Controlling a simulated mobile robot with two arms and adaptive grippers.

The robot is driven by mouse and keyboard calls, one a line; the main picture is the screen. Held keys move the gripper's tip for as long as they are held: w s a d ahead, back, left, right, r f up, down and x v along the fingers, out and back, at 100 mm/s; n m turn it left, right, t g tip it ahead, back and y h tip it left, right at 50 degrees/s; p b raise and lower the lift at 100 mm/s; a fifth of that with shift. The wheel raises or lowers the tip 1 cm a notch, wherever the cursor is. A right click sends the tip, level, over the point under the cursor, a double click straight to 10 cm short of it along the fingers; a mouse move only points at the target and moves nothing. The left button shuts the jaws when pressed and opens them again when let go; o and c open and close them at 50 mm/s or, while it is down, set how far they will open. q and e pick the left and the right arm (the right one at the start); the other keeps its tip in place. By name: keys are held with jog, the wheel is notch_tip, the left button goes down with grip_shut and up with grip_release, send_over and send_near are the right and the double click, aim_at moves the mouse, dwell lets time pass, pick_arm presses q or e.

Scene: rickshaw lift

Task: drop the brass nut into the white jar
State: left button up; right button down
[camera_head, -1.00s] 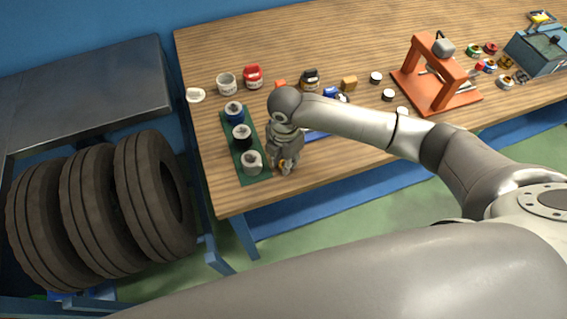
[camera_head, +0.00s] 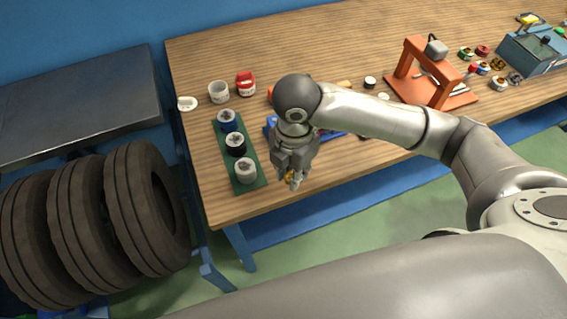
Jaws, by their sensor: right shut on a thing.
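The white jar (camera_head: 219,93) stands open at the back left of the wooden table, with a white lid (camera_head: 187,103) lying to its left. My right gripper (camera_head: 292,182) points down above the table's front left part, right of the green strip. It is shut on the brass nut (camera_head: 289,177), of which only a small yellowish bit shows between the fingers. The gripper is well in front of the white jar and to its right. My left gripper is not in view.
A green strip (camera_head: 252,186) holds a blue (camera_head: 227,121), a black (camera_head: 236,145) and a white-grey cylinder (camera_head: 246,172). A red-lidded jar (camera_head: 246,84) stands right of the white jar. An orange press (camera_head: 428,77) is farther right. My arm hides part of the table.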

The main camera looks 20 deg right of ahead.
jog(key=s+r, duration=0.3)
jog(key=s, duration=0.3)
jog(key=shift+d, duration=0.1)
